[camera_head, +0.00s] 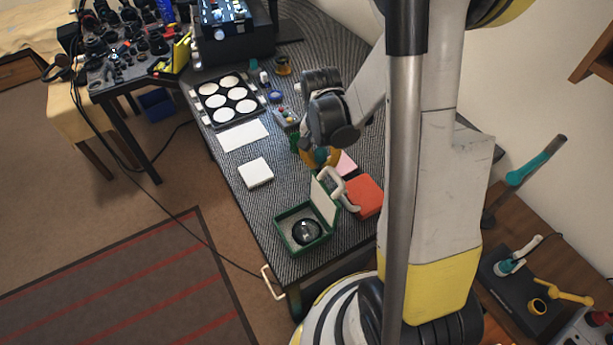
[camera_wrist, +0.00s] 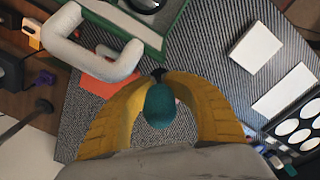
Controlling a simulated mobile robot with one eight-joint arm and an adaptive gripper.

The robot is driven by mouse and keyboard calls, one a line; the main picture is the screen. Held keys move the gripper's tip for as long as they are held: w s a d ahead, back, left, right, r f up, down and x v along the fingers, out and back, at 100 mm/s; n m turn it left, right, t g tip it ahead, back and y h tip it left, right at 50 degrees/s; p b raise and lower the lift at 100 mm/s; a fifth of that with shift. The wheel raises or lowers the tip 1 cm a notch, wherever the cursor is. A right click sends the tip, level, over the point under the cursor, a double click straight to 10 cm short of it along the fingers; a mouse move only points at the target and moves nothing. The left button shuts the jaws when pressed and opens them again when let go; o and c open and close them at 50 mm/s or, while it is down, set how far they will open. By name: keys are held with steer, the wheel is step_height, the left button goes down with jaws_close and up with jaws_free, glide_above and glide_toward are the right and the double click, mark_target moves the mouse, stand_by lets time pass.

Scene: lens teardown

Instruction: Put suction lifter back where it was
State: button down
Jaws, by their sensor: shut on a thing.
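My gripper (camera_head: 320,156) is over the striped work table (camera_head: 290,180), beyond the green box. Its yellow fingers are shut on the suction lifter, whose teal rounded handle (camera_wrist: 160,105) sits between them in the wrist view. A small dark part shows just past the fingertips there; the rest of the lifter is hidden behind the handle and fingers. In the head view only a small teal patch of the lifter (camera_head: 321,154) shows. I cannot tell how high it is above the table.
An open green box (camera_head: 279,231) with a dark lens (camera_head: 306,231) stands near the front edge. A white bent handle (camera_head: 346,197) and a red-orange block (camera_head: 364,198) are beside it. A white block (camera_head: 256,173), white sheet (camera_head: 243,136) and disc tray (camera_head: 206,104) lie left. Striped surface between is clear.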

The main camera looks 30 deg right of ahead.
steer(key=s+d+m, duration=0.3)
steer(key=d+m, duration=0.1)
steer(key=d, duration=0.1)
steer(key=b, duration=0.3)
glide_above(304, 184)
steer(key=shift+m, duration=0.3)
step_height(304, 184, down, 8)
steer(key=shift+d+r, duration=0.1)
steer(key=shift+d, duration=0.05)
steer(key=shift+f, duration=0.2)
steer(key=shift+f+b, duration=1.05)
steer(key=shift+f, duration=0.75)
steer(key=shift+f, duration=0.1)
steer(key=shift+f, duration=0.15)
steer(key=c, duration=1.3)
jaws_free()
